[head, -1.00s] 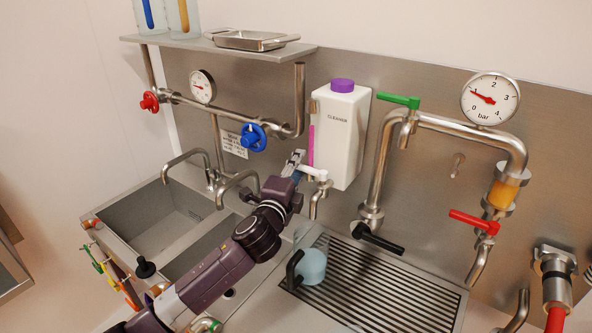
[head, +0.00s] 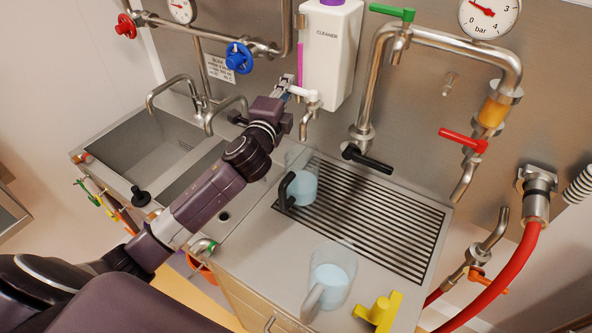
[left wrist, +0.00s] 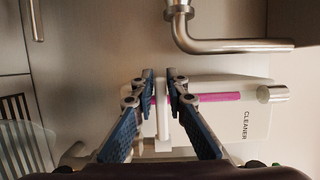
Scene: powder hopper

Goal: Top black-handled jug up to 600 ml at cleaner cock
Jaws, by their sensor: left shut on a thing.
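The black-handled jug (head: 304,188) stands upright on the left end of the drain grating, holding pale blue liquid. Its black handle points left, and its scale cannot be read. The white cleaner container (head: 327,62) hangs on the steel wall above it. The cleaner cock (head: 305,94) is at its foot, with a spout (head: 304,124) pointing down above the jug. My left gripper (head: 285,89) is at the cock, shut on its white lever. In the left wrist view the blue-padded fingers (left wrist: 161,88) stand either side of the white lever (left wrist: 162,122). My right gripper is out of view.
A second jug (head: 330,278) with pale blue liquid stands at the counter's front, beside a yellow object (head: 379,310). A black lever (head: 366,159) and a red lever (head: 463,141) sit on pipework to the right. The sink (head: 150,145) is at left.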

